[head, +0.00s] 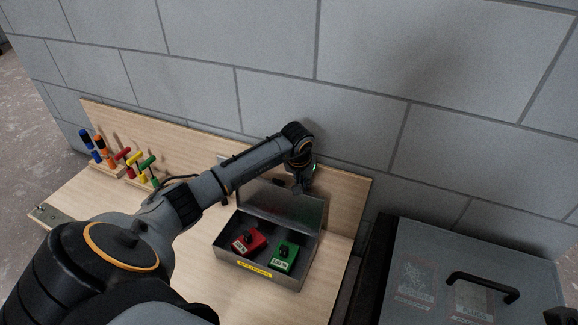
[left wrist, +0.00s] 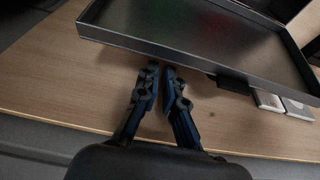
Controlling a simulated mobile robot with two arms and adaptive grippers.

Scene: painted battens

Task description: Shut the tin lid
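The metal tin (head: 257,267) stands open on the wooden bench, with a yellow label on its front. Its lid (head: 283,206) is raised at the back and leans up and away from the opening. In the left wrist view the lid (left wrist: 200,38) fills the top, with faint red and green tints on it. My left gripper (head: 298,187) is at the lid's upper edge, partly hidden. Its fingertips (left wrist: 160,70) are close together with nothing between them, just beside the lid's rim; I cannot tell whether they touch. My right gripper does not show.
A red block (head: 248,241) and a green block (head: 285,256) lie inside the tin. Several coloured-handled tools (head: 130,163) stand in a rack at the left. A wooden backboard (head: 345,190) and block wall close off the back. A grey case (head: 465,270) is at the right.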

